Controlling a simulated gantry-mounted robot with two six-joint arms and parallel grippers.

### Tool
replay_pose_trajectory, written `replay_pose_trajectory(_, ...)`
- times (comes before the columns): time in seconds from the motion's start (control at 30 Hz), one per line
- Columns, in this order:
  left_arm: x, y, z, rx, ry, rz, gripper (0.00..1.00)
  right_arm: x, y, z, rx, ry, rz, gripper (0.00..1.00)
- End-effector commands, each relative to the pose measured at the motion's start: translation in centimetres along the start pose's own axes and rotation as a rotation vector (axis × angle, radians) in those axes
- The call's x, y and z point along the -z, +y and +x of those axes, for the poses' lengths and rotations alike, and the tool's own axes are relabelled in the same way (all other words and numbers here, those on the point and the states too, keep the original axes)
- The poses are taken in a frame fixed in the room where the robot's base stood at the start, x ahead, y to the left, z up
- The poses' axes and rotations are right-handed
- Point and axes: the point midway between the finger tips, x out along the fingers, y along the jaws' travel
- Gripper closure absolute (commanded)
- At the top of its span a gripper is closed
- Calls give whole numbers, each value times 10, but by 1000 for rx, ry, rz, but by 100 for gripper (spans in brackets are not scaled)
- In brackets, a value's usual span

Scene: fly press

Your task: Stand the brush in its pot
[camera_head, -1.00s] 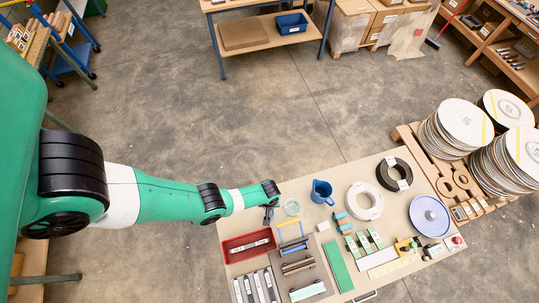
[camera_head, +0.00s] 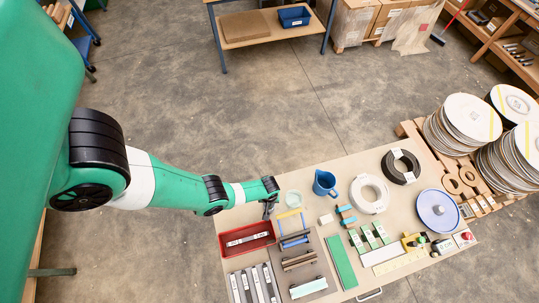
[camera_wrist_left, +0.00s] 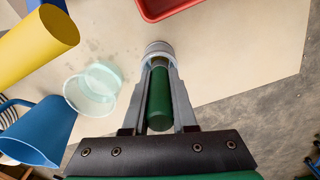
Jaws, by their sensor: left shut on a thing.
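My left gripper (camera_head: 268,208) is above the left back edge of the table, left of the pots. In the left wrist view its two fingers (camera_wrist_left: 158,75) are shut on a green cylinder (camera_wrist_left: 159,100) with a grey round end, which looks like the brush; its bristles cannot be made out. A pale green see-through pot (camera_head: 293,199) stands on the table just right of the gripper, apart from it. It also shows in the left wrist view (camera_wrist_left: 93,92), open and seemingly empty. My right gripper is not in view.
A blue jug (camera_head: 324,184) stands right of the pot. A red tray (camera_head: 228,253) and a blue tool with a yellow handle (camera_head: 290,213) lie in front. Rings, bars and blocks cover the rest of the table (camera_head: 345,165). Bare table shows behind the jug.

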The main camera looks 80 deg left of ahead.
Motion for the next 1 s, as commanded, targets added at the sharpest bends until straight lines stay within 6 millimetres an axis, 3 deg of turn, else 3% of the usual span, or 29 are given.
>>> replay_pose_trajectory(0.3,0,0,3,-1,1,0,100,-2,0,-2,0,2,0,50)
replay_pose_trajectory(0.33,0,0,3,-1,1,0,73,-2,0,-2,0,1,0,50)
replay_pose_trajectory(0.5,0,0,2,-1,0,0,45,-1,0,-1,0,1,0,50)
replay_pose_trajectory(0.8,0,0,0,-1,1,0,45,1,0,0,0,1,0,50)
replay_pose_trajectory(1.0,0,1,-27,-2,1,1,45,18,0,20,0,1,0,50)
